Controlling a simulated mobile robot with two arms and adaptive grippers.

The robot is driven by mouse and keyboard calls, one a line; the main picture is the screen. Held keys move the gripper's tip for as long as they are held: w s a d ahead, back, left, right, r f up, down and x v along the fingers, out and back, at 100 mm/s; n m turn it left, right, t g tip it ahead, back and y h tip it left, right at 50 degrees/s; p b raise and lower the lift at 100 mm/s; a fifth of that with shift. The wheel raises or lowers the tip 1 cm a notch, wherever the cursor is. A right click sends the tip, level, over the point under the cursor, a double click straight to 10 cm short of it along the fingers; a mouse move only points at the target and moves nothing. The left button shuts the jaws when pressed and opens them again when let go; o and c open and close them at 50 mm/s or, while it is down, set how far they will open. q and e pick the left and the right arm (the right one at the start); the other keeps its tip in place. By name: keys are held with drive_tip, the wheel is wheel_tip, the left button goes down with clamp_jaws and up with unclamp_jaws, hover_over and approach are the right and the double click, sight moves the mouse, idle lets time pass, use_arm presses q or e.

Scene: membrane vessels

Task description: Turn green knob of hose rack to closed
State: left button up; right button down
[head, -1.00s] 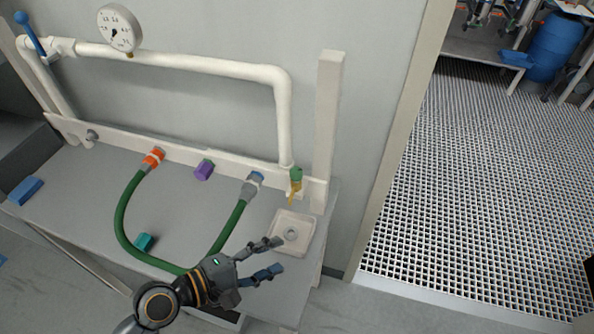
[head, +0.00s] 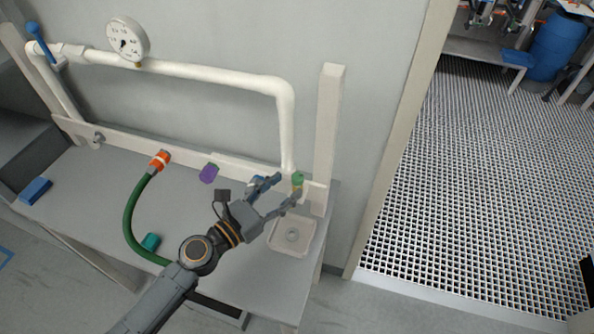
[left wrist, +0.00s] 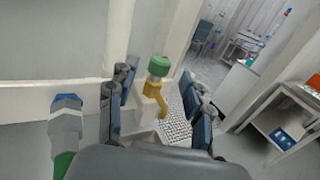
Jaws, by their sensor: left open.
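The green knob (head: 298,179) sits on a small brass tap at the right end of the white hose rack (head: 120,139). In the left wrist view the knob (left wrist: 159,66) stands on top of the yellow tap body (left wrist: 155,93). My left gripper (head: 289,187) is open, its fingertips just left of and close to the knob. In the left wrist view its fingers (left wrist: 162,105) are spread on either side of the tap. I cannot tell whether they touch it. The gripper partly hides the blue hose coupling (head: 256,184). My right gripper is not in view.
A green hose (head: 128,215) with an orange coupling (head: 160,160) lies on the grey bench. A white square dish (head: 291,237) is under the tap. Purple (head: 209,173), teal (head: 151,241) and blue (head: 35,190) pieces are on or near the bench. A white post (head: 328,130) rises right of the tap.

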sight(293, 182)
use_arm(q)
drive_tip(key=x, duration=0.5)
drive_tip(key=shift+p, duration=0.3)
drive_tip(key=shift+s, duration=0.1)
clamp_jaws()
